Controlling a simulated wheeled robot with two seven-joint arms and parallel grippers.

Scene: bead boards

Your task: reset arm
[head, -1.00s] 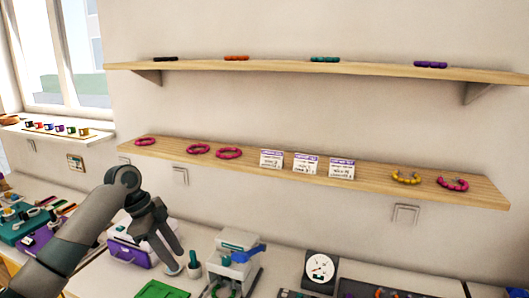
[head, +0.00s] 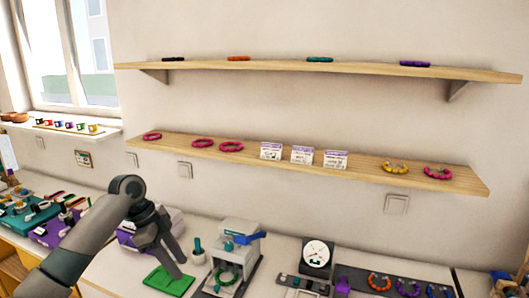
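My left gripper (head: 177,262) hangs from my grey arm at the lower left, pointing down over the worktop beside a green mat (head: 168,281). Its two fingers look apart, with nothing seen between them. My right gripper is not in view.
The worktop (head: 110,268) holds a purple box (head: 135,240), a small press-like device (head: 235,255), a dial scale (head: 317,256) and a dark board (head: 350,278) with bead rings. Above are a lower shelf (head: 360,172) with rings and cards, and an upper shelf (head: 270,66). Air before the wall is clear.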

